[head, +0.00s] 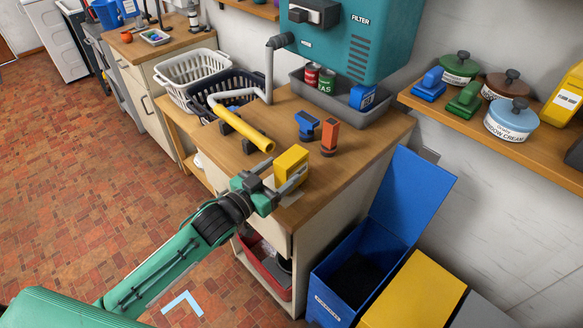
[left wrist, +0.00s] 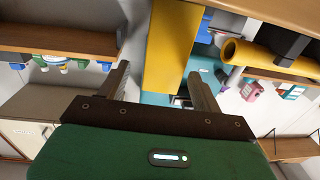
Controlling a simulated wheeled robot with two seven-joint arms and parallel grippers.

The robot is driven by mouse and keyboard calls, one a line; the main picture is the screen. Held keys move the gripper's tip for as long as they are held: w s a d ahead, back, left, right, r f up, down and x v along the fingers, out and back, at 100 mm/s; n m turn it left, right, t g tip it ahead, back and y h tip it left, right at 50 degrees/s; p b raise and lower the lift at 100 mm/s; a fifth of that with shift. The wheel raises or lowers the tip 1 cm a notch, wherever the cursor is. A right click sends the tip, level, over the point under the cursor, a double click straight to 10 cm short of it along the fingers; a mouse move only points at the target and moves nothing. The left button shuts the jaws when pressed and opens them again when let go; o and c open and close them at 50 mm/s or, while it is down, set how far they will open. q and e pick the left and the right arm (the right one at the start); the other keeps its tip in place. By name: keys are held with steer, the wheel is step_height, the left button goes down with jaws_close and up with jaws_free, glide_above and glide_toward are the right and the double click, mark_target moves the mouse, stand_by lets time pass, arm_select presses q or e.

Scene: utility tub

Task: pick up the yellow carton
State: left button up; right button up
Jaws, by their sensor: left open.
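The yellow carton (head: 292,163) stands on the wooden counter near its front edge, in the head view. My left gripper (head: 279,180) is open, right in front of the carton, with its two fingers pointing toward it. In the left wrist view the carton (left wrist: 173,45) shows as a tall yellow face just beyond the open fingers (left wrist: 158,76), nearer the right-hand finger. I cannot tell whether a finger touches it. My right gripper is not in view.
A yellow tube (head: 246,131) lies left of the carton. An orange object (head: 330,137) and a blue one (head: 306,124) stand behind it. A grey tray (head: 344,105) and dark basket (head: 214,87) are farther back. An open blue bin (head: 325,301) stands below right.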

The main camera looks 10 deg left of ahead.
mark_target(291, 163)
arm_select(q)
steer(key=shift+w+d, duration=0.1)
steer(key=shift+w, duration=0.1)
steer(key=p+x, duration=0.1)
steer(key=x, duration=0.3)
steer(key=shift+w+d+f+p, duration=0.15)
steer(key=shift+w+f+p, duration=0.05)
steer(key=shift+w+p, duration=0.2)
steer(key=c, duration=1)
